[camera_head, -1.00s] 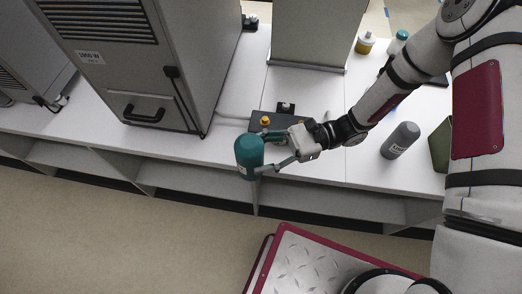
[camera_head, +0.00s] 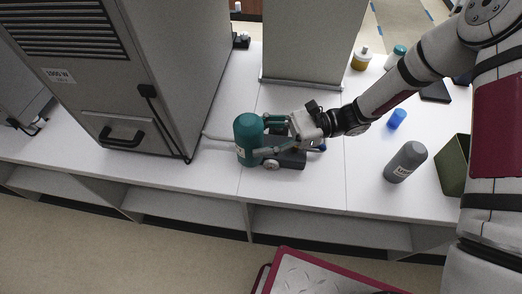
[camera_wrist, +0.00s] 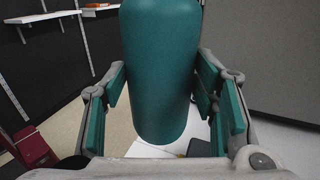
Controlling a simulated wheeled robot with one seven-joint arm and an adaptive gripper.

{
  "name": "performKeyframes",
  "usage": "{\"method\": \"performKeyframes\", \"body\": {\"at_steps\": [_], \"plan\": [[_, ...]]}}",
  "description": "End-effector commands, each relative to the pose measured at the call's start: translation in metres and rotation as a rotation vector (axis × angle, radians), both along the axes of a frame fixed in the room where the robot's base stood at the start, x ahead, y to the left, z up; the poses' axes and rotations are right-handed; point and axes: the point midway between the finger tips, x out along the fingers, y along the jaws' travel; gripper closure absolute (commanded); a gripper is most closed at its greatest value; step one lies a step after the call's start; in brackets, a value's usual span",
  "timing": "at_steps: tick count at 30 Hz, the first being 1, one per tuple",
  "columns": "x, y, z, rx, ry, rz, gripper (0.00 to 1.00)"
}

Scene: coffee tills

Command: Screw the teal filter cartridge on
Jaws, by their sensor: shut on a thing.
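The teal filter cartridge (camera_head: 248,131) is upright in the head view, over the white counter near its front edge. It also fills the middle of the wrist view (camera_wrist: 160,70). My gripper (camera_head: 266,137) comes from the right and is shut on the cartridge, with a finger on each side; the fingers also show in the wrist view (camera_wrist: 163,100). A dark low device (camera_head: 291,160) with a pale round part sits on the counter just right of the cartridge, partly hidden by my gripper. Whether the cartridge touches the device or counter I cannot tell.
A large grey machine (camera_head: 130,70) stands left, and a grey panel (camera_head: 308,40) behind. Right are a blue cap-like piece (camera_head: 397,118), a grey bottle (camera_head: 405,162) and an olive bin (camera_head: 453,165). A yellow-topped jar (camera_head: 361,58) and teal-capped bottle (camera_head: 396,54) stand at the back.

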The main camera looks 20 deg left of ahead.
Motion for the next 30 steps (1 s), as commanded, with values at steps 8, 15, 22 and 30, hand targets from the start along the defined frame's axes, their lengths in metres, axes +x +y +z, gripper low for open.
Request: {"method": "performKeyframes", "body": {"at_steps": [8,15,22,30], "plan": [[0.047,0.011,-0.003,0.002,-0.003,-0.001,1.0],[0.073,0.017,-0.002,0.001,-0.002,-0.001,1.0],[0.081,0.019,0.0,0.001,-0.001,0.0,1.0],[0.081,0.019,0.001,0.001,0.0,0.0,1.0]]}}
